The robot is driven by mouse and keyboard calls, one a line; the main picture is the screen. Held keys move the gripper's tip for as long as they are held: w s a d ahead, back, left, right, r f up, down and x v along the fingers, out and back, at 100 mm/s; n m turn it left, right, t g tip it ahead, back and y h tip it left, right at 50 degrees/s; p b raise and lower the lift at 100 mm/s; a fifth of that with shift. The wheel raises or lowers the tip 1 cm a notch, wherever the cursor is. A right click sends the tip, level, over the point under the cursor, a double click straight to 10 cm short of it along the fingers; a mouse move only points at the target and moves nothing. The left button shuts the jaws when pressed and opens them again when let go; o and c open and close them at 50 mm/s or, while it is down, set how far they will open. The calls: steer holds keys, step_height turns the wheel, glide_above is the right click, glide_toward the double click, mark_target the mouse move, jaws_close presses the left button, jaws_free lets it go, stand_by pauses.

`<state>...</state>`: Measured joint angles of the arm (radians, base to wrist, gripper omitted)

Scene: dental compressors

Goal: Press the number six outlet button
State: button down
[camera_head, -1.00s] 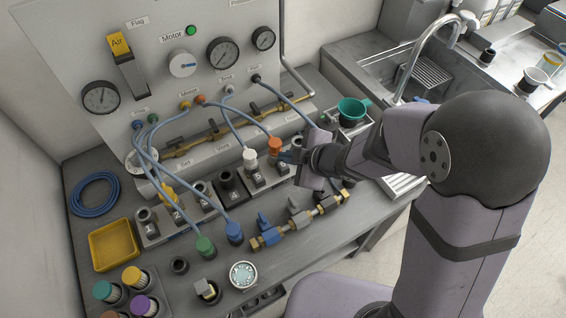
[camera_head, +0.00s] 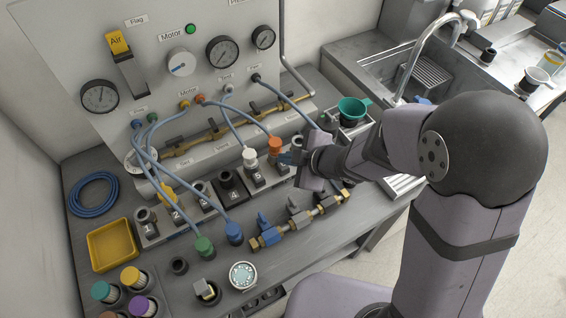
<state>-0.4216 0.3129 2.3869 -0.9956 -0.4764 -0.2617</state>
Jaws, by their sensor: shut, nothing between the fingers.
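A row of numbered outlet blocks (camera_head: 146,229) runs across the bench below the panel. The number four block (camera_head: 232,188) is dark, and the number five block (camera_head: 258,176) has a white plug (camera_head: 250,156). To the right of it stands an orange plug (camera_head: 274,145) with a hose; the block under it is partly hidden by my gripper, and I cannot clearly see its number or its button. My gripper (camera_head: 289,159) is shut and empty, close beside the orange plug on its right. I cannot tell whether its tips touch anything.
Blue hoses (camera_head: 171,179) hang from the panel (camera_head: 85,40) to the outlets. A brass valve manifold (camera_head: 300,217) lies in front of the row. A yellow tray (camera_head: 112,244) and a round gauge (camera_head: 243,275) are at the left and front. A green funnel (camera_head: 352,109) stands behind my wrist.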

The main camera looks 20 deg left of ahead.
steer(key=shift+f+b, duration=0.4)
steer(key=shift+f, duration=0.05)
stand_by(0.9)
steer(key=shift+r, duration=0.1)
steer(key=shift+r+p, duration=0.8)
steer(key=shift+p, duration=0.15)
step_height(320, 180, up, 5)
steer(key=p, duration=0.5)
stand_by(0.9)
